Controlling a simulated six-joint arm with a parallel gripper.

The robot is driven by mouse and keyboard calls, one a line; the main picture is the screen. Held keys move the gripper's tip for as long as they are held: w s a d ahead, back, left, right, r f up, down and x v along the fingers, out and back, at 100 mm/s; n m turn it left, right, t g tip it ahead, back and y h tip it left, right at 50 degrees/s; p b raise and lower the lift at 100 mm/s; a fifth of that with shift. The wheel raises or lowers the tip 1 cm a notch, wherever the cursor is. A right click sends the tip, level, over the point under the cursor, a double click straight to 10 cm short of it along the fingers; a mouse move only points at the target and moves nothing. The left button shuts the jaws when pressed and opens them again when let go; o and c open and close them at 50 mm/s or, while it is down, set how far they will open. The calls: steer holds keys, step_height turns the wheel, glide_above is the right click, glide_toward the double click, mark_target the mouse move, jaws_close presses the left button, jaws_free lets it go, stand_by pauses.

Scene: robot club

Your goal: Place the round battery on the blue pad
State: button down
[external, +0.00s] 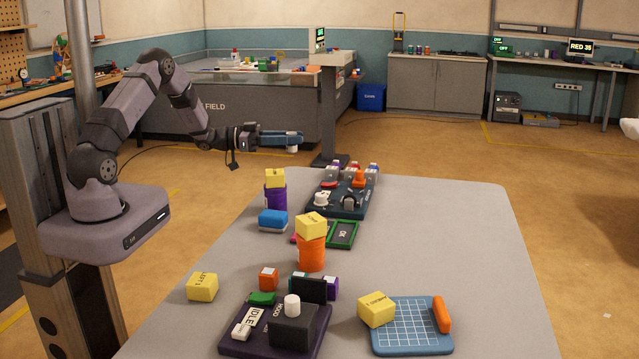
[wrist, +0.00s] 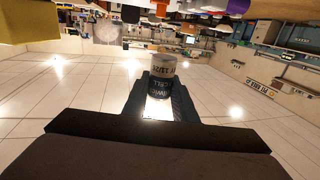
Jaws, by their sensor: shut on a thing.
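My gripper (external: 298,140) reaches out over the far left end of the grey table, high above the tabletop. It is shut on a small round battery (external: 293,149), whose pale end shows below the fingers. In the wrist view the battery (wrist: 160,75) is a grey and dark cylinder with printed lettering, between the fingertips of my gripper (wrist: 160,98). The blue pad (external: 412,341), with a white grid, lies flat at the near right of the table. A yellow block (external: 376,309) is at its left edge and an orange piece (external: 441,314) at its right edge.
A dark purple board (external: 240,344) with a black box stands left of the pad. A yellow block on an orange cylinder (external: 312,252) stands mid-table. A purple cylinder (external: 276,198) and dark station (external: 341,211) are near the far end. The table's right side is clear.

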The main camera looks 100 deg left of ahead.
steer(key=w+d+r+h, duration=0.1)
steer(key=w+d+r, duration=0.2)
steer(key=r, duration=0.1)
steer(key=m+h, duration=0.6)
steer(key=h, duration=0.2)
glide_above(273, 213)
steer(key=f, duration=0.2)
steer(key=shift+d+f, duration=0.1)
steer(key=shift+f, duration=4.75)
steer(key=shift+f, duration=0.15)
steer(key=c, duration=1.4)
jaws_free()
steer(key=shift+c, duration=0.2)
